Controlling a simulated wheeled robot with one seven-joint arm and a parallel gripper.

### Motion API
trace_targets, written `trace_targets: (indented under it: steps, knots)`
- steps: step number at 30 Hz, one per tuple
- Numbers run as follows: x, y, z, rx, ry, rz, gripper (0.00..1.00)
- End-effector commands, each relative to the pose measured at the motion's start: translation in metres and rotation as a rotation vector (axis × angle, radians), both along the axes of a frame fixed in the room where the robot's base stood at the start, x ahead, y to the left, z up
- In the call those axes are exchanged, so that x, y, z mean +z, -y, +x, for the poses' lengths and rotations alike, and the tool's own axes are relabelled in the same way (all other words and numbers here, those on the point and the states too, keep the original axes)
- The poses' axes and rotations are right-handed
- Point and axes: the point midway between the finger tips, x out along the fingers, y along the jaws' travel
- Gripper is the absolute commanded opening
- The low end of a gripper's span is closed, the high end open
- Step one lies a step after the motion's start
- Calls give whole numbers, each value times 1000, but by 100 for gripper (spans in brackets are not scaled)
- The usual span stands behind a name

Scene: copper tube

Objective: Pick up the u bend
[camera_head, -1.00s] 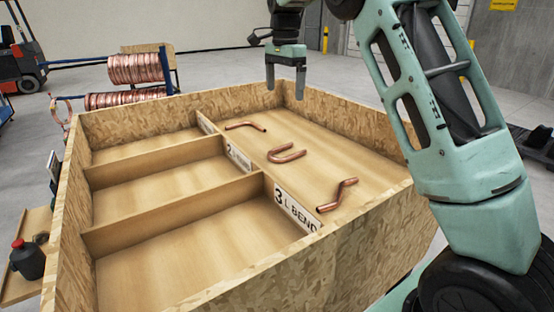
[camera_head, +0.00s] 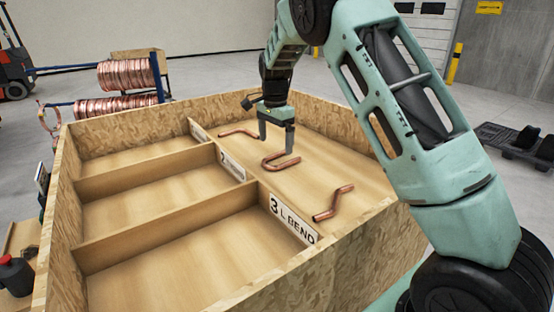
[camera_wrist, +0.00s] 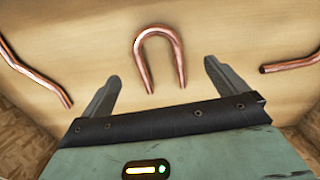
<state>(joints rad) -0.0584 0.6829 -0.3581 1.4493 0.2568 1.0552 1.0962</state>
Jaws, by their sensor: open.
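The u bend (camera_head: 270,164) is a copper tube bent into a U, lying flat on the wooden floor of the crate's large open section. In the wrist view the u bend (camera_wrist: 158,38) has its curve away from me and its two legs toward my gripper. My gripper (camera_head: 276,144) is lowered into the crate above the u bend. Its two fingers are apart, with nothing between them. In the wrist view the gripper (camera_wrist: 160,80) is open, with its fingertips on either side of the u bend's legs. I cannot tell the exact height left between them.
Two other bent copper tubes lie in the same section, one farther back (camera_head: 240,132) and one nearer (camera_head: 332,206). The wooden crate (camera_head: 66,200) has high walls and divided compartments at left, with labelled boards such as "3 L BEND" (camera_head: 291,220).

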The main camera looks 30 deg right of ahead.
Motion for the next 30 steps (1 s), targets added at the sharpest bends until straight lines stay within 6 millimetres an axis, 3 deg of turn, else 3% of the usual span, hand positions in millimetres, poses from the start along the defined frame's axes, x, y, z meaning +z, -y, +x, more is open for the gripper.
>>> trace_targets:
  steps: [5, 13, 21, 22, 27, 30]
  knots:
    - [-12, 2, -2, -1, -5, 1, 98]
    - [-49, 5, -3, -1, -2, 1, 98]
    - [-55, 5, -3, -1, 0, 1, 98]
    - [-55, 5, -3, -1, 0, 1, 95]
    - [-55, 5, -3, -1, 0, 1, 48]
    - [-54, 5, -3, -1, 0, 1, 48]
